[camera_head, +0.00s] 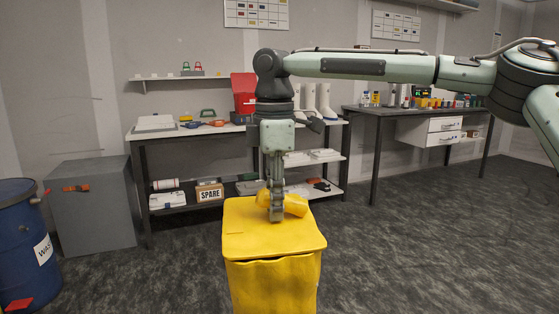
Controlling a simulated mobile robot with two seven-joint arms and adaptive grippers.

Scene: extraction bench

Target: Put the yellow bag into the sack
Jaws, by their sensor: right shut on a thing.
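A small, rounded yellow bag (296,205) is at the fingers of my right gripper (276,217). The gripper points straight down and is shut on the bag, with part of the bag showing on each side of the fingers. Below it stands a large yellow sack (272,285), square and upright, in the front middle. The bag overlaps the top of the sack in the picture; I cannot tell whether it touches it. The sack's top looks like a broad flat yellow surface, and no inside shows. My left gripper is not in view.
A workbench (222,129) with a red container (243,92) stands behind the sack. A grey cabinet (95,210) and a blue drum (22,250) are at left. A dark bench (385,112) is at the back right. The floor right of the sack is clear.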

